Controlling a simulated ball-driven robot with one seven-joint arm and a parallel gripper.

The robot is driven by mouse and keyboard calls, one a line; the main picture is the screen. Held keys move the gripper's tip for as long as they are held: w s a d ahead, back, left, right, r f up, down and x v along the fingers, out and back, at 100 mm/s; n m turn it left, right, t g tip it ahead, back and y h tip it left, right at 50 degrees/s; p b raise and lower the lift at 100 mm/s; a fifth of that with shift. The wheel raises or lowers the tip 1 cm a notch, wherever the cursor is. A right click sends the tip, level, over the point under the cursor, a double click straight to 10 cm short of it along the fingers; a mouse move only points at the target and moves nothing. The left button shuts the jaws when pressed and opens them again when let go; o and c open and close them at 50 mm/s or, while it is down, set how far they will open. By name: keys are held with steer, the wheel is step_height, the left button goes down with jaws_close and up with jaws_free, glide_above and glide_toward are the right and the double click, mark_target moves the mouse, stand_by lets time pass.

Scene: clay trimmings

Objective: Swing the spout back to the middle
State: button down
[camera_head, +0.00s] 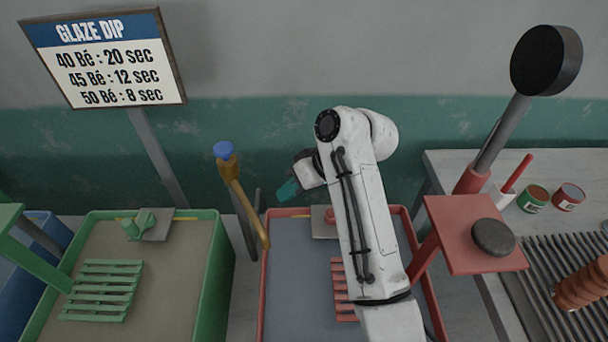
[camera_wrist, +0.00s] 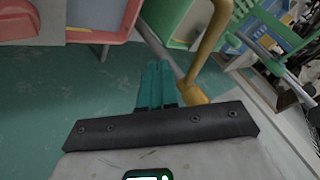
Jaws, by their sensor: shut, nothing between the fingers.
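The spout (camera_head: 248,212) is an ochre pipe. It runs from a tap post with a blue knob (camera_head: 223,150) down and to the right, its lower end at the left rim of the red tub (camera_head: 264,300). My gripper (camera_head: 287,191) is shut and empty, with teal fingers. It is to the right of the spout, above the back left of the red tub. In the wrist view the teal fingers (camera_wrist: 157,78) point up, and the ochre pipe (camera_wrist: 205,50) passes close to their right. I cannot tell whether they touch. My arm hides part of the red tub.
A green tub (camera_head: 225,262) with a slatted rack (camera_head: 101,290) stands left of the red tub. A glaze sign (camera_head: 105,58) stands behind it. A red stand (camera_head: 452,218) with a dark disc is at the right, beside a table with jars.

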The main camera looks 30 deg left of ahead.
mark_target(249, 212)
steer(key=shift+s+a+f+p, duration=0.15)
steer(key=shift+s+a+p, duration=0.45)
steer(key=shift+s+a, duration=0.3)
steer(key=shift+s+a+f+p, duration=0.15)
steer(key=shift+s+a+p, duration=0.45)
steer(key=shift+s, duration=0.4)
steer(key=shift+a, duration=0.1)
